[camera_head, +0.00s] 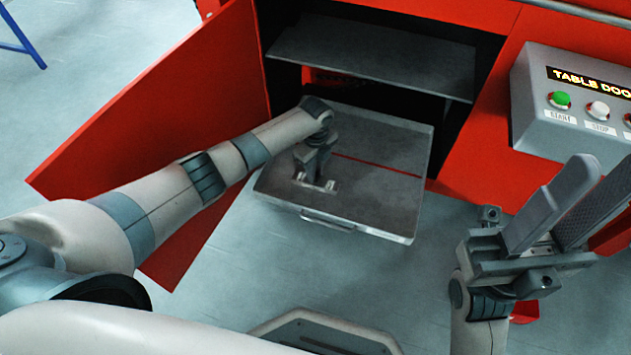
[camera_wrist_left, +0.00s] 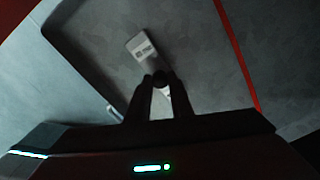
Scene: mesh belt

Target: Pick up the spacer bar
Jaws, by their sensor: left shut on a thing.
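The spacer bar (camera_wrist_left: 142,46) is a small pale bar with a dark mark near one end, seen in the left wrist view. My left gripper (camera_wrist_left: 158,80) is shut on it, with the fingertips meeting across its middle. In the head view my left gripper (camera_head: 316,181) points down into the grey tray (camera_head: 385,208), low over its floor, and mostly hides the bar. I cannot tell whether the bar touches the tray floor. My right gripper (camera_head: 592,185) is raised at the right, empty, with its fingers apart.
The tray, with a red line (camera_head: 378,165) across its floor, sticks out of a red cabinet below a grey shelf (camera_head: 375,55). An open red door (camera_head: 150,125) stands at the left. A grey button box (camera_head: 565,110) is at the right.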

